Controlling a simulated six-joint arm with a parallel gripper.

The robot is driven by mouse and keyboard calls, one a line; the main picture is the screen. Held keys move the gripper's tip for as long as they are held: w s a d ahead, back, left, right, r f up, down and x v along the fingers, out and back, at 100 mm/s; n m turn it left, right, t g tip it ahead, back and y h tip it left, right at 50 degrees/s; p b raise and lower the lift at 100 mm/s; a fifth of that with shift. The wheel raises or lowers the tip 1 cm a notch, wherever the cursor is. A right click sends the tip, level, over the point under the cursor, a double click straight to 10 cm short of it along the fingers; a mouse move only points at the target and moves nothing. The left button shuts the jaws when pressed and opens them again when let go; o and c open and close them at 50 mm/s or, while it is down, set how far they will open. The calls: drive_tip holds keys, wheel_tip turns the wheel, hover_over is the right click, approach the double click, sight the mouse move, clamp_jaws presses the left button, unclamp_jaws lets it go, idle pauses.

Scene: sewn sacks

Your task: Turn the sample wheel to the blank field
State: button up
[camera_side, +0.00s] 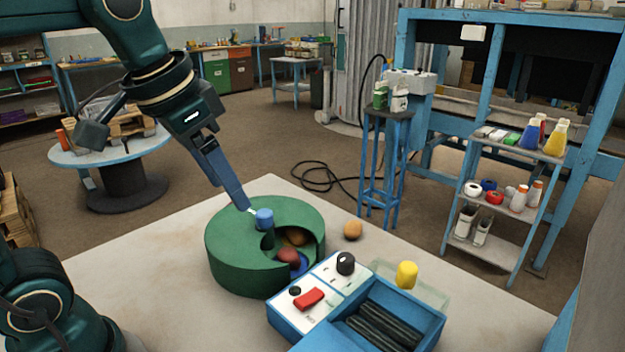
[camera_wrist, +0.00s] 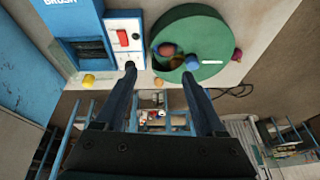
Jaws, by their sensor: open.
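The sample wheel (camera_side: 228,247) is a thick green drum on the light table. It has a blue knob (camera_side: 265,217) on top and a cut-out in the side facing the blue box. A reddish lump (camera_side: 288,256) and a brown one (camera_side: 296,237) show in the cut-out. In the wrist view the wheel (camera_wrist: 200,22) lies ahead, with a white mark (camera_wrist: 211,62) beside the blue knob (camera_wrist: 192,62). My gripper (camera_wrist: 158,71) is open and empty. Its right finger is near the knob in that view; I cannot tell whether they touch. In the side view my gripper (camera_side: 247,207) is just behind the knob.
A blue box (camera_side: 345,310) with a red switch (camera_side: 309,299) and black knob (camera_side: 346,263) stands close to the wheel's right. An orange ball (camera_side: 353,229) and yellow cylinder (camera_side: 407,274) are nearby. The table's left part is clear.

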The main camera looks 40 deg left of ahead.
drive_tip(key=w+a+f+g, duration=0.2)
drive_tip(key=w+a, duration=0.2)
drive_tip(key=w, duration=0.4)
drive_tip(key=n+g, duration=0.1)
drive_tip(key=g, duration=0.1)
approach(264, 212)
drive_tip(key=shift+d+f, duration=0.5)
drive_tip(key=shift+d, duration=0.05)
drive_tip(key=f, duration=0.1)
drive_tip(key=a+f, duration=0.1)
drive_tip(key=f, duration=0.1)
drive_tip(key=shift+w+a+f, duration=0.15)
drive_tip(key=shift+f, duration=2.6)
clamp_jaws()
drive_tip(key=shift+r, duration=0.1)
